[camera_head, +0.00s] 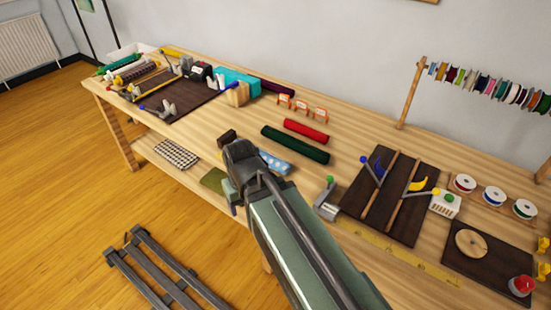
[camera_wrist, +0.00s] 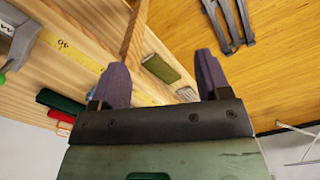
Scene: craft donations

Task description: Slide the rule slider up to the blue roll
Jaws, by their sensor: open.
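The rule slider (camera_head: 327,203) is a grey metal piece with a green knob, on the yellow rule (camera_head: 400,258) along the table's front. In the wrist view, part of the slider (camera_wrist: 18,42) shows at the left edge beside the rule (camera_wrist: 72,53). The blue roll (camera_head: 275,162) is light blue and lies left of the slider, partly hidden by my arm; a gap separates them. My gripper (camera_head: 234,205) is by the table's front edge, left of the slider. Its fingers (camera_wrist: 161,60) are apart and empty.
A dark green roll (camera_head: 296,145) and a red roll (camera_head: 306,131) lie behind the blue roll. A dark board (camera_head: 395,190) with levers stands right of the slider. An olive item (camera_head: 214,180) lies on the lower shelf. A grey rack (camera_head: 160,265) is on the floor.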

